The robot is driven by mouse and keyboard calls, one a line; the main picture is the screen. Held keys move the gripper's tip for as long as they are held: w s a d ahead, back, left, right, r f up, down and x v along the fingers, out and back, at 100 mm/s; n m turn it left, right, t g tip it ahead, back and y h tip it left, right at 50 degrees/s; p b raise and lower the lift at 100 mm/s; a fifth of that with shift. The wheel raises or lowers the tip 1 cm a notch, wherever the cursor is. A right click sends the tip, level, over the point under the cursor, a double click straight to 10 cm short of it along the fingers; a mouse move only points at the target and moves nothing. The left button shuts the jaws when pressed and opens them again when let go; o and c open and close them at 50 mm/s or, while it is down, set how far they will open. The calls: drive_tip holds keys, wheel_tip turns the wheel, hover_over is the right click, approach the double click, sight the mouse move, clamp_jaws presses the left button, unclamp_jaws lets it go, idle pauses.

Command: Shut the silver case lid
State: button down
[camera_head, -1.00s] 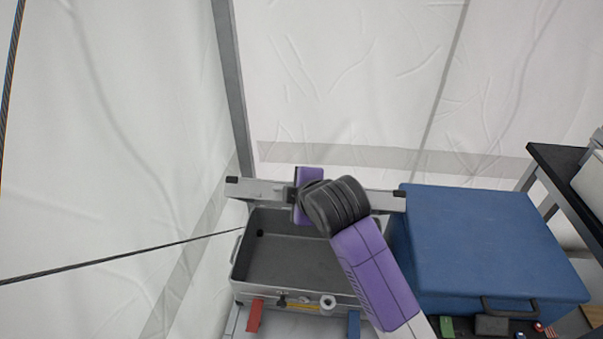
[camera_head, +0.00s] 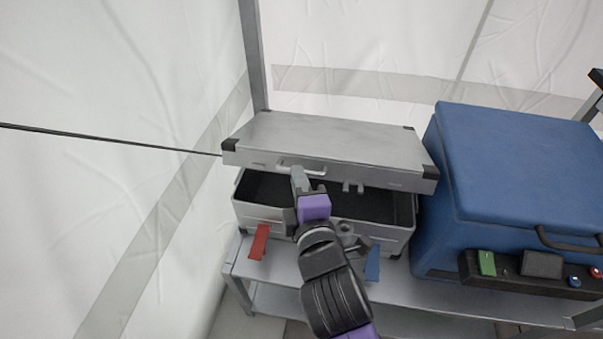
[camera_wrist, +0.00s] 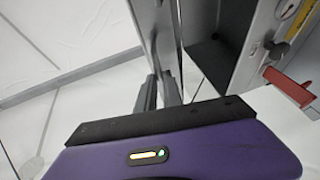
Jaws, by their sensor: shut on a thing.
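The silver case lid (camera_head: 330,137) is hinged at the back and tilts down over the case, partly open. A dark gap shows between the lid's front edge and the silver case body (camera_head: 268,214). My gripper (camera_head: 298,182) is at the lid's front edge by its handle (camera_head: 315,170), left of the lid's middle, and is shut on the lid there. In the wrist view my fingers (camera_wrist: 160,92) meet at the lid (camera_wrist: 157,35), with the open case body (camera_wrist: 240,40) to the right. The exact contact is partly hidden.
The case stands on a grey metal bench (camera_head: 410,270). A blue cooler box (camera_head: 520,165) stands close on the right. White tent walls are behind and left.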

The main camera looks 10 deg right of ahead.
drive_tip(key=s+a+f+n+t+b, duration=0.1)
drive_tip(key=s+f+t+b, duration=0.1)
drive_tip(key=f+b, duration=1.1)
drive_tip(key=shift+s+f+t+b, duration=0.3)
drive_tip(key=shift+s+f+b, duration=0.1)
drive_tip(key=shift+s+b, duration=0.2)
drive_tip(key=shift+f, duration=0.2)
drive_tip(key=c, duration=1.5)
unclamp_jaws()
drive_tip(key=shift+c, duration=0.2)
drive_tip(key=shift+o, duration=0.3)
drive_tip(key=shift+r, duration=0.25)
drive_tip(key=s, duration=0.7)
drive_tip(key=shift+s+d+f+p, duration=0.25)
drive_tip(key=shift+s+d+p, duration=0.05)
drive_tip(key=shift+s+p, duration=0.1)
